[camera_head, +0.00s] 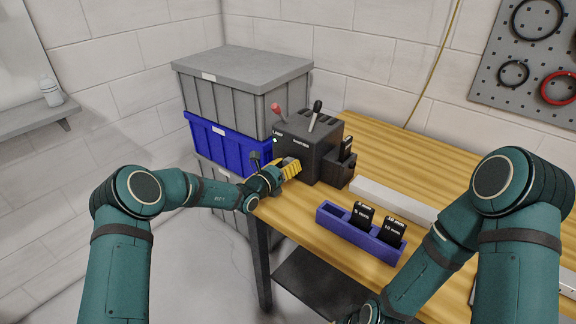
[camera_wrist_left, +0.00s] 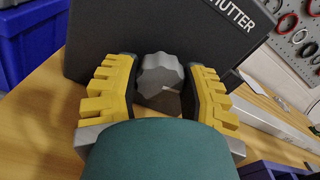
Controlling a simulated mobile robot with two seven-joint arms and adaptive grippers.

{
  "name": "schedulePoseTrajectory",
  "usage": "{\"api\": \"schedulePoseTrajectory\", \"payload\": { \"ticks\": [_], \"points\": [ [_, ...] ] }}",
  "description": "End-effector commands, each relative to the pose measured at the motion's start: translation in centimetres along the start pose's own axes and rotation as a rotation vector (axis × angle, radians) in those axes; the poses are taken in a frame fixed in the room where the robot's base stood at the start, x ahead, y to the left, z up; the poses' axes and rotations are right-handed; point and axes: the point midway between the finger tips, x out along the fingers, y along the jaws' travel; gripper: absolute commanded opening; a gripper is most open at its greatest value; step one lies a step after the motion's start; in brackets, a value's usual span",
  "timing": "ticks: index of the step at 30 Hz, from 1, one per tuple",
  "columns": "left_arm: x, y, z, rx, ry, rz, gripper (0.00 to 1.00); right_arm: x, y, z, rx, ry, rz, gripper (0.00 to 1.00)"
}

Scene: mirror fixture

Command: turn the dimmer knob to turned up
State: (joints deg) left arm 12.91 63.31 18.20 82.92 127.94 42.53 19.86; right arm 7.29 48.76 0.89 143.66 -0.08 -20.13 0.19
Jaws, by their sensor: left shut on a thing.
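The dimmer knob (camera_wrist_left: 160,72) is a grey fluted knob on the front of a dark control box (camera_head: 325,160). The box also shows in the left wrist view (camera_wrist_left: 110,45), with part of the "SHUTTER" label. My left gripper (camera_head: 291,168), with yellow fingers, is at the box's front face. In the left wrist view its fingers stand on both sides of the knob, shut on it. The knob's pointer or mark cannot be made out, and in the head view the gripper mostly hides the knob. My right arm reaches down past the bottom edge; its gripper is out of view.
A red-tipped lever (camera_head: 277,109) and a black-tipped lever (camera_head: 316,107) stand on the box. A blue holder (camera_head: 340,228) with black cards lies in front on the wooden table (camera_head: 390,150). Stacked grey (camera_head: 240,85) and blue crates (camera_head: 228,145) stand close on the left.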

Motion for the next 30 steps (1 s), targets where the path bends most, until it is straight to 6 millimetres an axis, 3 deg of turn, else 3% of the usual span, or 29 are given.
{"api": "schedulePoseTrajectory", "payload": {
  "ticks": [8, 9, 11, 12, 23, 30],
  "points": [
    [0.0, 0.0, 0.2, 0.001, -0.005, 0.000, 0.09, 0.0, 0.0, 0.0, 0.000, 0.000, 0.000, 0.00],
    [0.0, 0.0, 0.2, 0.001, -0.005, 0.000, 0.54, 0.0, 0.0, 0.0, 0.000, 0.000, 0.000, 0.00],
    [0.0, 0.0, 0.2, 0.001, -0.004, 0.000, 0.75, 0.0, 0.0, 0.0, 0.000, 0.000, 0.000, 0.00],
    [0.0, 0.0, 0.2, 0.001, -0.004, 0.000, 0.79, 0.0, 0.0, 0.0, 0.000, 0.000, 0.000, 0.00],
    [-0.3, 0.1, 0.1, 0.000, -0.001, 0.001, 0.79, 0.0, 0.0, 0.0, 0.000, 0.000, 0.000, 0.00],
    [-3.5, 0.1, 0.1, -0.001, 0.000, 0.002, 0.79, 0.0, 0.0, 0.0, 0.000, 0.000, 0.000, 0.00]
  ]
}}
